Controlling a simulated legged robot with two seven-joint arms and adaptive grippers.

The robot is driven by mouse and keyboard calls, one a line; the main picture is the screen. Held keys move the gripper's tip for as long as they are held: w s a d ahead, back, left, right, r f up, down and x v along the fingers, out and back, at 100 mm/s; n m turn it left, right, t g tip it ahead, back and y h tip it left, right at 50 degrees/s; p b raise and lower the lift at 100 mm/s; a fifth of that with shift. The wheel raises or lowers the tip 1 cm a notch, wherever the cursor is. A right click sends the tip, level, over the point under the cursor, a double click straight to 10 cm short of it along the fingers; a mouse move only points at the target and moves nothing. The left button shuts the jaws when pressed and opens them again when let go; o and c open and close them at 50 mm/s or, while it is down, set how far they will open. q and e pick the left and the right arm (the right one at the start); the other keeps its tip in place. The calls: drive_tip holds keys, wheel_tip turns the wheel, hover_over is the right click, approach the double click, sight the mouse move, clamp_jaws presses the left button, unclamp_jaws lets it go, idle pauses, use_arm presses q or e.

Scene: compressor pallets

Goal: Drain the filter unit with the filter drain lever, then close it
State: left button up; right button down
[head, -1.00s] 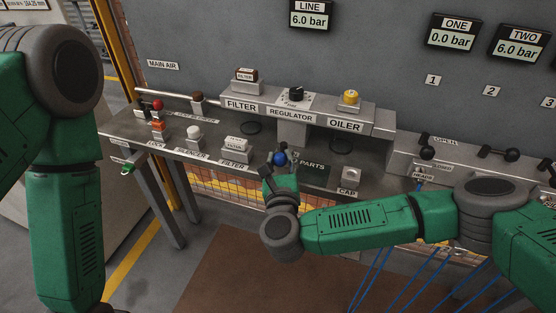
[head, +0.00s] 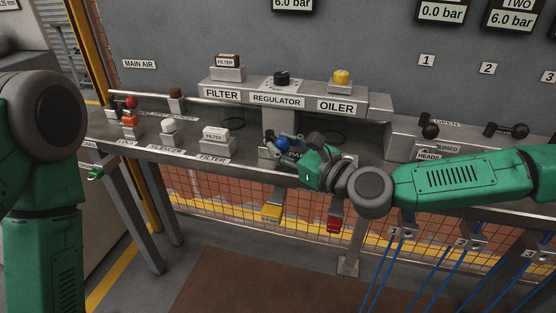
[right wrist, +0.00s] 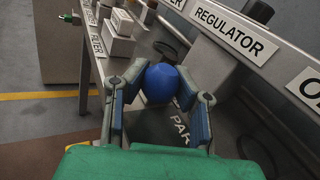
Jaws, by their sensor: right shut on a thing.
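My right gripper (head: 281,144) is shut around a blue ball knob (right wrist: 161,83), below the REGULATOR label and over the bench. In the right wrist view both fingers (right wrist: 160,105) flank the ball. Any stem under the ball is hidden, so I cannot tell whether it is the filter drain lever. My left arm shows at the left edge; its gripper is out of view.
A white FILTER block (head: 215,135) and a white-topped silencer block (head: 168,131) stand left on the bench. A yellow-topped oiler block (head: 341,78) is right of the regulator knob (head: 281,78). Black levers (head: 506,130) stand on the right ledge. Yellow (head: 271,213) and red (head: 334,224) pieces hang below.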

drive_tip(key=shift+d+f+y+b, duration=0.1)
drive_tip(key=shift+y+b, duration=0.2)
drive_tip(key=shift+b, duration=0.15)
drive_tip(key=c, duration=1.2)
unclamp_jaws()
drive_tip(key=shift+d, duration=0.15)
drive_tip(key=shift+d, duration=0.1)
drive_tip(key=v, duration=1.2)
drive_tip(key=shift+w+d+r, duration=0.1)
drive_tip(key=shift+r, duration=0.1)
